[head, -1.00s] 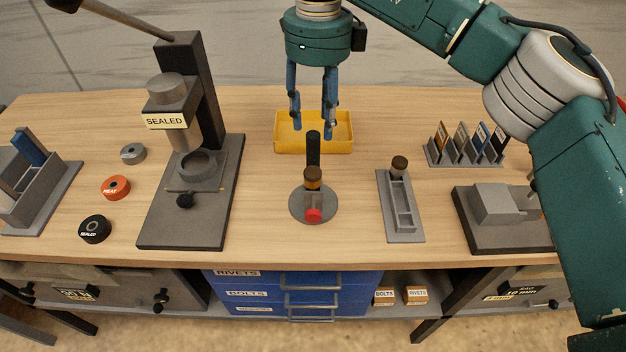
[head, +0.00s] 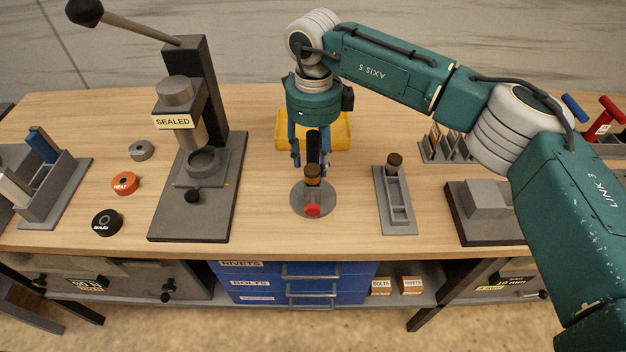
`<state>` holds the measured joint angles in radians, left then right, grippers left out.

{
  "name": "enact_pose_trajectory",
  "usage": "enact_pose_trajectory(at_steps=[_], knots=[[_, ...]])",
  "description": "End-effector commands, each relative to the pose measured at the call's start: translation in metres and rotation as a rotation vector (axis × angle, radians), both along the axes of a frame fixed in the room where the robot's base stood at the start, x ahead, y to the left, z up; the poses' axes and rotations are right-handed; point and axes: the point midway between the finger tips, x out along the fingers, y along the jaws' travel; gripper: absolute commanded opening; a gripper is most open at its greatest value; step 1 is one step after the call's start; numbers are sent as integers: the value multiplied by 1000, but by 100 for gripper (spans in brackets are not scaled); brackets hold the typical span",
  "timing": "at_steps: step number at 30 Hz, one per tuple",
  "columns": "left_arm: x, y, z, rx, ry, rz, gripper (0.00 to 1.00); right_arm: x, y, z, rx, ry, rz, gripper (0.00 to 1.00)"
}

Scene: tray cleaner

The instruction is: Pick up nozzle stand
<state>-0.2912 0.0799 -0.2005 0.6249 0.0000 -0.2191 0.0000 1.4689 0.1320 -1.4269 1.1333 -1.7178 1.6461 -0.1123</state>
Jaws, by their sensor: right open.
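What looks like the nozzle stand stands in the middle of the bench: a round grey base (head: 299,204) with a black upright post (head: 312,148). In front of the post are a brown-capped piece (head: 312,174) and a red-ended piece (head: 313,210). My right gripper (head: 311,164) points down, open, with its blue fingers on either side of the post in the picture. The post partly covers the right finger; contact cannot be told. My left gripper is not in view.
A yellow tray (head: 342,131) sits behind the stand. The press marked SEALED (head: 218,210) stands to the left. A grey slotted holder (head: 400,228) with a dark-capped piece lies to the right. Bare bench top separates them.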

Motion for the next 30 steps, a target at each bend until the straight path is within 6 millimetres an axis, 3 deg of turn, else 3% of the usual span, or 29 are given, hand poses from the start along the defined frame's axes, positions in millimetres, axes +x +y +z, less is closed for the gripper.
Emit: enact_pose_trajectory(at_steps=[3,10,23,30], knots=[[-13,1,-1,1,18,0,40,0,0,0,0,0,0,43],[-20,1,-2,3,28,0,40,0,0,0,1,0,0,0],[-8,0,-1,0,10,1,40,1,0,2,2,-2,0,0],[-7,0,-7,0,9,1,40,2,1,18,2,-5,0,0]])
